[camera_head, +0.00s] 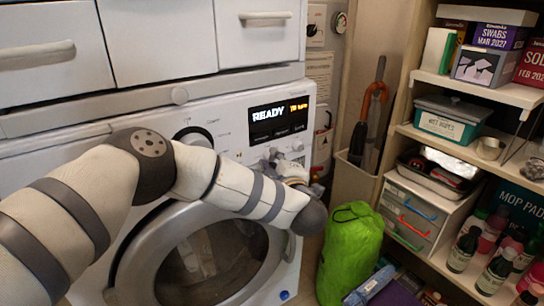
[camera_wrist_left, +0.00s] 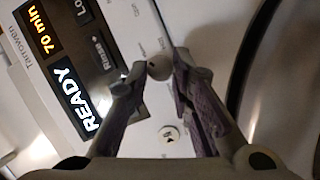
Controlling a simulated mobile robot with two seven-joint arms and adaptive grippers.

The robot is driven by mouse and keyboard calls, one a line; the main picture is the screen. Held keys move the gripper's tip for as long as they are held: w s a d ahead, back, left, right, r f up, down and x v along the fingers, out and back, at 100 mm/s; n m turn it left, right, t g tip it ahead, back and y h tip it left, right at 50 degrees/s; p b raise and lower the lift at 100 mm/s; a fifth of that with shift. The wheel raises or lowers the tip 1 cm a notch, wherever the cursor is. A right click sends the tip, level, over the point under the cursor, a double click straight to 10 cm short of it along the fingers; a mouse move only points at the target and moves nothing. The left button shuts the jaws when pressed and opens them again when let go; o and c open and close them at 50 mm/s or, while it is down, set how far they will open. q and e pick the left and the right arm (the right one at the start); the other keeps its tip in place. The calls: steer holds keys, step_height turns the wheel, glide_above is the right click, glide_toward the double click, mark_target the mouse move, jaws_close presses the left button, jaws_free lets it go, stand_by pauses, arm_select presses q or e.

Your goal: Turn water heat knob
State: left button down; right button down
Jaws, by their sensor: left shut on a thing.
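A white front-loading washing machine (camera_head: 222,122) has a black display (camera_head: 278,121) that reads READY. The display also shows in the left wrist view (camera_wrist_left: 62,65), with "70 min" on it. My left gripper (camera_head: 284,158) is at the control panel below the display. The fingers and wrist hide this knob in the head view. My right gripper is in neither view.
A larger dark-rimmed dial (camera_head: 193,137) sits left of the display, and a round button (camera_wrist_left: 169,133) lies near the gripped knob. Drawers (camera_head: 160,35) are above. A green bag (camera_head: 350,250) and loaded shelves (camera_head: 455,148) stand to the right.

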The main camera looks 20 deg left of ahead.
arm_select(q)
steer(key=shift+m, duration=0.3)
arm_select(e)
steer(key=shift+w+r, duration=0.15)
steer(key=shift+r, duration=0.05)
arm_select(q)
steer(key=c, duration=1.4)
jaws_free()
steer(key=shift+s+d, duration=0.1)
